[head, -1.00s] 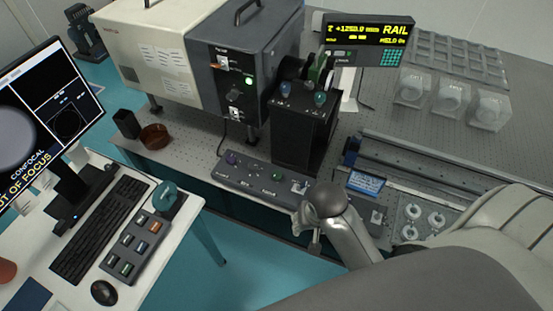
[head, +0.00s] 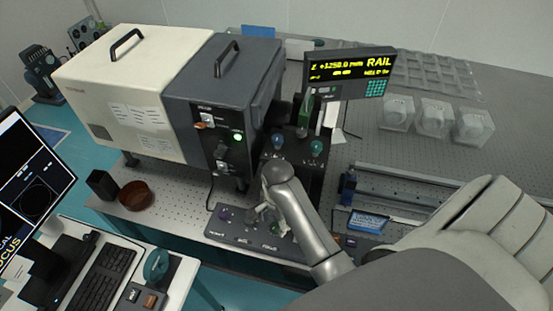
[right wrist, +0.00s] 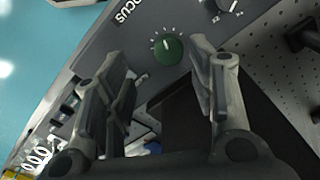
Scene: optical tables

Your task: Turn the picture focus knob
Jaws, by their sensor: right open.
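The green focus knob (right wrist: 168,50) with a white pointer line shows in the right wrist view, on a grey panel beside printed letters reading "OCUS". My right gripper (right wrist: 160,68) is open and empty, its two fingers on either side of the knob in that view; I see no contact. In the head view, my right gripper (head: 258,214) is over the grey control box (head: 225,234), and it and my arm hide part of the box. The monitor (head: 22,185) at the left edge shows a partly cut-off "FOCUS" caption. My left gripper is not in view.
Behind the box stand a cream-and-grey instrument (head: 135,85) and a dark post unit with two coloured knobs. A rail display (head: 350,75) is to the right. A brown bowl (head: 136,195) sits at left.

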